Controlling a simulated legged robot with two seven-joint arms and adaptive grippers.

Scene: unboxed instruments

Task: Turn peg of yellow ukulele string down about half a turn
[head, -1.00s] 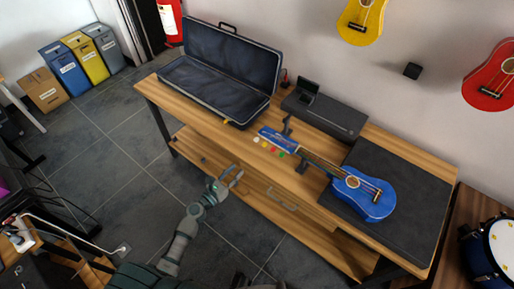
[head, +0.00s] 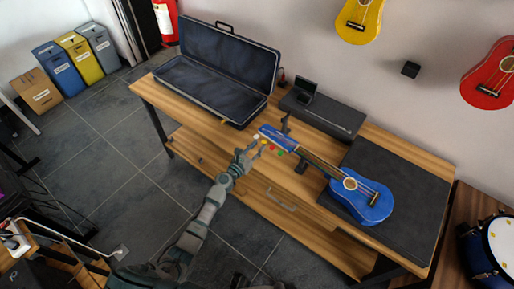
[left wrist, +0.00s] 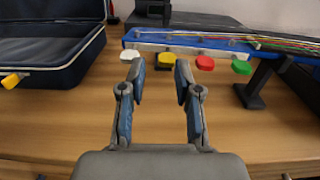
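A blue ukulele (head: 361,195) lies on the workbench, its neck pointing left and its headstock (head: 279,138) raised on a stand. In the left wrist view the headstock's (left wrist: 190,39) near side carries a white peg (left wrist: 131,56), a yellow peg (left wrist: 166,60), a red peg (left wrist: 205,63) and a green peg (left wrist: 241,67). My left gripper (left wrist: 158,70) is open and empty, its fingers on either side of the yellow peg's line and a little short of it. It also shows at the bench's front edge in the head view (head: 255,152). My right gripper is not in view.
An open dark case (head: 215,80) stands left of the headstock; its yellow latch (left wrist: 12,80) shows in the left wrist view. A dark box (head: 325,112) lies behind the neck. A dark mat (head: 415,195) lies under the ukulele's body.

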